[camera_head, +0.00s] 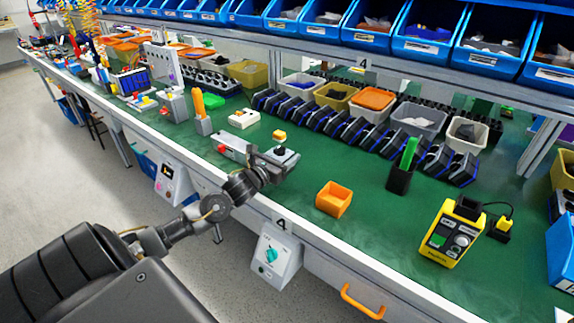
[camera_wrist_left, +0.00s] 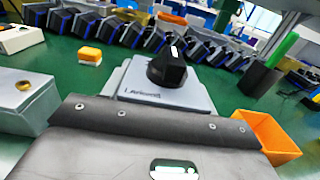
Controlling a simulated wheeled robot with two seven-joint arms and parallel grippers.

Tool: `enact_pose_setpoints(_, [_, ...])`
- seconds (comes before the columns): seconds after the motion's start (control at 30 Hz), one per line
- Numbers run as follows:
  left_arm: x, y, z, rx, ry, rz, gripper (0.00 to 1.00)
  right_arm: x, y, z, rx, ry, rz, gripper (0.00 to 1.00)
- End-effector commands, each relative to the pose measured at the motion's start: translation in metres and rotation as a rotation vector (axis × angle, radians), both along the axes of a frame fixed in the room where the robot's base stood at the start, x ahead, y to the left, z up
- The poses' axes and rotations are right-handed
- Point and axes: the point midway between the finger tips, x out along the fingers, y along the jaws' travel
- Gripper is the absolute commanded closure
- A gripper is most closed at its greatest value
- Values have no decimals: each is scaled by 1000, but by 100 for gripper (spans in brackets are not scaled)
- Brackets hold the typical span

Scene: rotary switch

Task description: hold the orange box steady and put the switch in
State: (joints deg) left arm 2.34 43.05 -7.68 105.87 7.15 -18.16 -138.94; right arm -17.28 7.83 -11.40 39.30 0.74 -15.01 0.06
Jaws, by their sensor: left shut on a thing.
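The orange box (camera_head: 333,200) is a small open-topped bin standing on the green bench, to the right of my left gripper in the head view. It also shows at the right of the left wrist view (camera_wrist_left: 268,138). The switch (camera_head: 284,157) is a grey plate with a black rotary knob; in the left wrist view, the switch (camera_wrist_left: 168,85) sits just beyond my gripper body. My left gripper (camera_head: 270,170) is shut on the switch, apart from the orange box. Its fingertips are largely hidden. My right gripper is out of view.
A grey box with a red button (camera_head: 232,147) stands left of the gripper. A small yellow-topped block (camera_head: 279,135) lies behind it. A yellow device (camera_head: 450,232) and a black holder with a green piece (camera_head: 402,172) stand right. Bench is clear around the orange box.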

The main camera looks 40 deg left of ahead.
Motion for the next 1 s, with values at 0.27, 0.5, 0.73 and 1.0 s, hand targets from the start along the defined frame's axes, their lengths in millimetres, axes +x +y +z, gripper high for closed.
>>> enact_pose_setpoints(0.27, [8,0,-9,-3,-1,0,70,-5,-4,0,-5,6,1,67])
enact_pose_setpoints(0.5, [13,0,-37,-2,0,1,70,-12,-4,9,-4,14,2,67])
enact_pose_setpoints(0.73, [13,0,-41,0,-2,0,70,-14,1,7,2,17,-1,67])
enact_pose_setpoints(1.0, [13,0,-46,0,-1,0,37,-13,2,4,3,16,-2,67])
